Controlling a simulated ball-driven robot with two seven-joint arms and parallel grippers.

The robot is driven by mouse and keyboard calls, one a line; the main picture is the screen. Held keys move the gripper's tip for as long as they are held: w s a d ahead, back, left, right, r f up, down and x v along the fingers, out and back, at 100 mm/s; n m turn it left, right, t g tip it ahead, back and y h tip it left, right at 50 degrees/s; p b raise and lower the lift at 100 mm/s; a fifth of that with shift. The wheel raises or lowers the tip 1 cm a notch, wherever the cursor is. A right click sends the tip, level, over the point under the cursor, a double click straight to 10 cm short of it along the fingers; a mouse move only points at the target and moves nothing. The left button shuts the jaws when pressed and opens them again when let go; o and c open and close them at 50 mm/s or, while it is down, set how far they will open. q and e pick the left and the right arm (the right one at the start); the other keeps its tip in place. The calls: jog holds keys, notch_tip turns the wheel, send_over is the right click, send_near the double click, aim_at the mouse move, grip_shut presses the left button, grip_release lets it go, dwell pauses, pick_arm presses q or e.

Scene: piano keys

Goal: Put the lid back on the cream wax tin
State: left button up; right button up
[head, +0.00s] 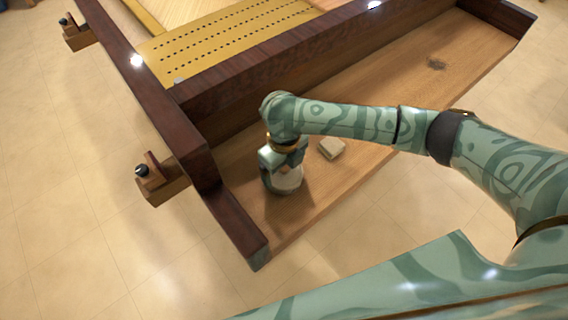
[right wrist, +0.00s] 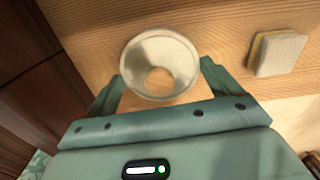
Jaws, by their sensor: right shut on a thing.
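A round, pale cream piece (right wrist: 135,66) sits between the fingers of my right gripper in the right wrist view. It looks like an open ring or cup with a brown centre. I cannot tell whether it is the wax tin or its lid. In the head view, the right gripper (head: 284,160) points down over the wooden shelf, and the pale piece (head: 287,182) shows under it. The gripper, also in the wrist view (right wrist: 160,85), is shut on this piece. I see no second tin part apart from it. My left gripper is not in view.
A small block with a pale top and yellowish side (head: 332,148) lies on the shelf (head: 390,110) beside the gripper; it also shows in the wrist view (right wrist: 277,53). A dark wooden side rail (head: 228,215) bounds the shelf at left. The shelf's right part is clear.

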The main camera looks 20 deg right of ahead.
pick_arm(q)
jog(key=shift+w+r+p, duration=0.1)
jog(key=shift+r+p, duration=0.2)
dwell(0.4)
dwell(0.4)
pick_arm(e)
jog(key=o, duration=0.8)
notch_tip(320, 180, up, 7)
jog(key=p, duration=0.6)
jog(key=shift+p, duration=0.4)
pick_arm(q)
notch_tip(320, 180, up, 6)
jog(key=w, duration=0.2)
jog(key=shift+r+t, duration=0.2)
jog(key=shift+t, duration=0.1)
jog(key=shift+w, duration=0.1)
pick_arm(e)
grip_shut()
